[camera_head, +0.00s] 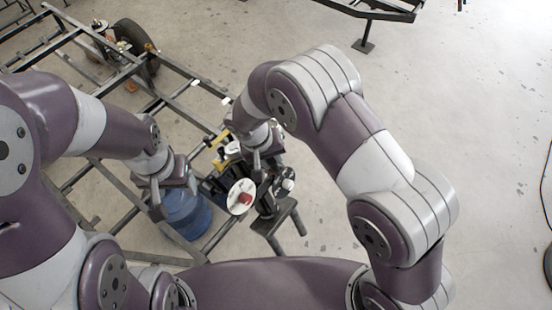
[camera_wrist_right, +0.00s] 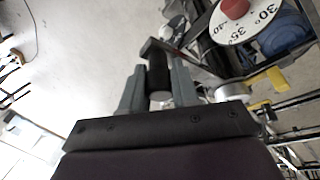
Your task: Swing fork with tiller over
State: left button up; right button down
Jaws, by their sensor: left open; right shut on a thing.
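My right gripper (camera_head: 258,163) is shut on a black cylindrical handle (camera_wrist_right: 158,72), which looks like the tiller's grip. In the right wrist view the gripper's two grey fingers (camera_wrist_right: 157,90) stand on either side of it. A white dial (camera_head: 241,197) with a red knob is just below this gripper in the head view. In the right wrist view the dial (camera_wrist_right: 265,30) shows angle marks around 30 and 40. My left gripper (camera_head: 156,203) is open, beside a blue drum (camera_head: 187,215). I cannot clearly pick out the fork; arms and parts crowd that spot.
A dark metal frame (camera_head: 185,103) of long bars runs across the left, with a wheel (camera_head: 135,48) at its far side. Another dark frame (camera_head: 372,8) is at the top. The floor at right is mostly clear.

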jog(key=c, duration=1.1)
grip_release()
jog(key=shift+o, duration=1.2)
jog(key=shift+d, duration=0.1)
jog(key=shift+r, duration=0.1)
jog(key=shift+a+r, duration=0.2)
jog(key=shift+r, duration=0.15)
jog(key=v, duration=1.2)
jog(key=shift+s+d, duration=0.15)
jog(key=shift+d, duration=0.05)
